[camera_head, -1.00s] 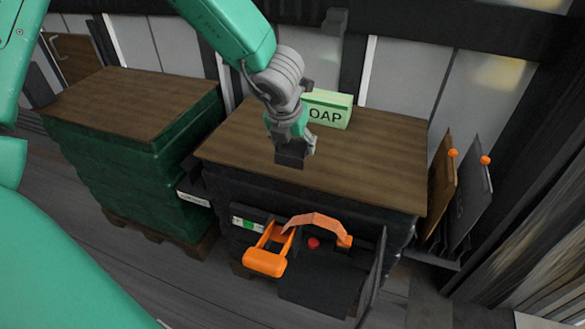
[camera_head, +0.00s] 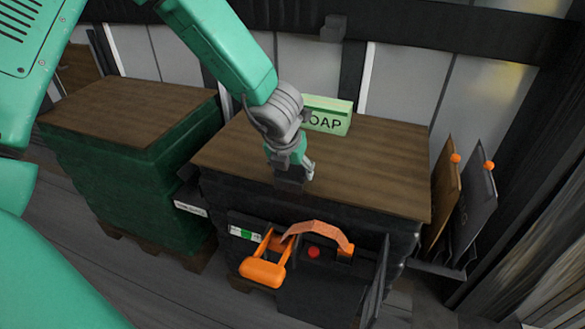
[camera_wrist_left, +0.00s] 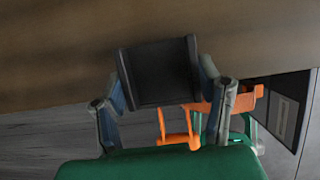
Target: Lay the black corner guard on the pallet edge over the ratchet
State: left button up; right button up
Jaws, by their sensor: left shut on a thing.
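My left gripper (camera_head: 290,174) is shut on the black corner guard (camera_head: 289,186), at the front edge of the dark wrapped pallet's brown top (camera_head: 355,170). In the left wrist view the guard (camera_wrist_left: 158,72) sits between both fingers, overlapping the line where the brown top ends. I cannot tell whether it touches the edge. The orange ratchet (camera_head: 263,272) is on the pallet's front face, below and slightly left of the gripper. It also shows in the left wrist view (camera_wrist_left: 180,135), just beyond the guard. My right gripper is not in view.
A light green box marked "OAP" (camera_head: 327,116) stands at the back of the top. A green wrapped pallet (camera_head: 135,180) stands to the left. A curved orange piece (camera_head: 320,233) and red knob (camera_head: 313,253) are beside the ratchet. Upright boards (camera_head: 475,205) stand at right.

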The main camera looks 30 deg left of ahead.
pick_arm(q)
jog(key=o, duration=1.2)
jog(key=shift+a+f, duration=0.1)
jog(key=shift+a, duration=0.05)
jog(key=shift+c, duration=0.2)
jog(key=shift+r+p, duration=0.35)
jog(key=p+v, duration=0.4)
jog(key=v, duration=0.8)
jog(key=shift+r, duration=0.2)
jog(key=shift+s, duration=0.1)
